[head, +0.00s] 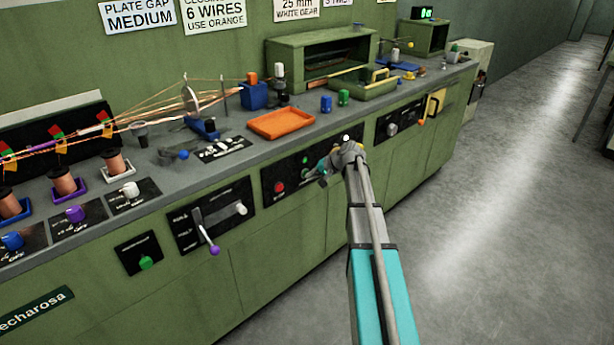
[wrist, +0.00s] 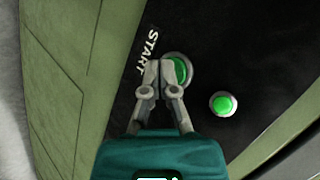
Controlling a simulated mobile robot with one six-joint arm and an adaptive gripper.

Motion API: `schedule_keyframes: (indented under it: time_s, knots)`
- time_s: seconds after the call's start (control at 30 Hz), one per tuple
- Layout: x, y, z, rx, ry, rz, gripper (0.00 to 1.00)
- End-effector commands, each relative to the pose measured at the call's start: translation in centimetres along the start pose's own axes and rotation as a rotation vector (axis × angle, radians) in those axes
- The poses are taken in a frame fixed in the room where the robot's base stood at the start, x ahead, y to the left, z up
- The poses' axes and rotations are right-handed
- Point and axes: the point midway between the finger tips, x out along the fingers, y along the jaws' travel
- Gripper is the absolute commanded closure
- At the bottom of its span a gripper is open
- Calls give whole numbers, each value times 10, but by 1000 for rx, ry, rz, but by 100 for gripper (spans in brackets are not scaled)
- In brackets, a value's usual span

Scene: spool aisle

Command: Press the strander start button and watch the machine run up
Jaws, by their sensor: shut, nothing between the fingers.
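In the wrist view a green button (wrist: 179,70) in a pale round collar sits on a black panel beside a label reading START (wrist: 148,52). My gripper (wrist: 160,68) is shut and empty, with its fingertips over the collar's left part. Part of the button is hidden behind them, and I cannot tell whether they touch or press it. A smaller bright green round light or button (wrist: 223,103) is to the right. In the head view my gripper (head: 312,175) is at the black front panel (head: 268,200), right of a red button (head: 279,187).
The green bench front holds a lever with a purple knob (head: 214,249) and a separate green knob (head: 146,263) to the left. Copper spools (head: 115,163) and strung wires stand on the bench top, near an orange tray (head: 281,124). The floor at right is clear.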

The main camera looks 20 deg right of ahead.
Motion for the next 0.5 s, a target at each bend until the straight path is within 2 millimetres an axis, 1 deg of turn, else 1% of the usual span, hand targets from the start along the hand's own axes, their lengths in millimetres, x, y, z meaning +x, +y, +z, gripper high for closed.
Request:
schedule_keyframes:
  time_s: [0.17,0.5]
  knots:
    - [-1,0,0,0,0,0,100]
    - [-8,6,6,1,0,0,100]
